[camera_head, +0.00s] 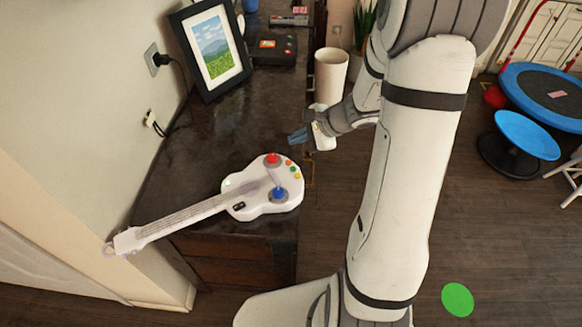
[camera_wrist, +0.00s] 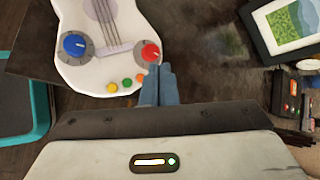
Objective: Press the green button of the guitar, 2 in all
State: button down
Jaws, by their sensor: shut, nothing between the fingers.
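The white toy guitar (camera_head: 247,207) lies on the dark cabinet top, its neck toward the lower left. Its small green button (camera_head: 292,169) sits between an orange and a yellow one near the body's edge; in the wrist view the green button (camera_wrist: 126,83) shows clear and uncovered. A red knob (camera_head: 273,158) and a blue knob (camera_head: 279,195) are beside them. My gripper (camera_head: 298,136) is shut and empty, apart from the guitar and beyond its red-knob end. In the wrist view the blue fingertips (camera_wrist: 160,70) appear just below the red knob, right of the buttons.
A picture frame (camera_head: 211,48) stands at the back left of the cabinet top (camera_head: 205,140). A dark box with buttons (camera_head: 272,50) is behind, and a white cup-shaped container (camera_head: 331,75) is to its right. The surface between frame and guitar is clear.

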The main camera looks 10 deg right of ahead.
notch_tip(320, 180, down, 8)
jog(key=b, duration=0.5)
jog(key=shift+f+b, duration=0.4)
jog(key=shift+b, duration=0.4)
dwell(1.2)
jog(key=shift+s+f+b, duration=0.1)
jog(key=shift+f+b, duration=0.35)
jog(key=shift+b, duration=0.25)
jog(key=shift+f+b, duration=0.4)
jog(key=shift+b, duration=0.15)
dwell(0.5)
jog(key=shift+r+p, duration=0.55)
jog(key=shift+r, duration=0.35)
jog(key=shift+r+p, duration=1.7)
jog(key=shift+r, duration=0.8)
